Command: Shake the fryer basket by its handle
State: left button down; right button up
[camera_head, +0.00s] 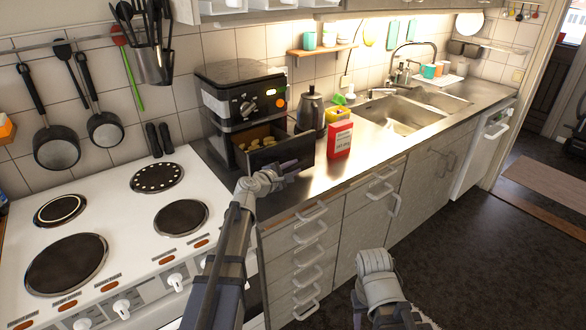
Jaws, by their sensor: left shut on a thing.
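The black air fryer (240,100) stands on the counter to the right of the stove. Its basket (262,146) is pulled partway out at the front, with yellowish food pieces inside. My left gripper (287,171) is at the front of the basket and is shut on its handle, which the fingers mostly hide. My right arm shows at the bottom centre, low in front of the drawers. Its fingers cannot be made out, so I cannot tell their state.
A red and white box (340,139), a yellow container (337,115) and a dark kettle (311,112) stand just right of the fryer. The white stove (110,205) lies to the left. The sink (400,116) is farther right, with bare counter before it.

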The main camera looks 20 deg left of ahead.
aim_at(264, 163)
dwell(0.8)
pick_arm(q)
jog(key=w+a, duration=0.1)
jog(key=a, duration=0.1)
jog(key=w+a, duration=0.4)
jog(key=shift+w+a, duration=0.1)
jog(key=shift+a, duration=0.25)
jog(key=shift+d, duration=0.1)
jog(key=c, duration=0.7)
grip_release()
jog(key=shift+c, duration=0.2)
jog(key=p+v, duration=0.1)
jog(key=v, duration=0.7)
jog(key=shift+r+p, duration=0.1)
jog(key=shift+p, duration=0.25)
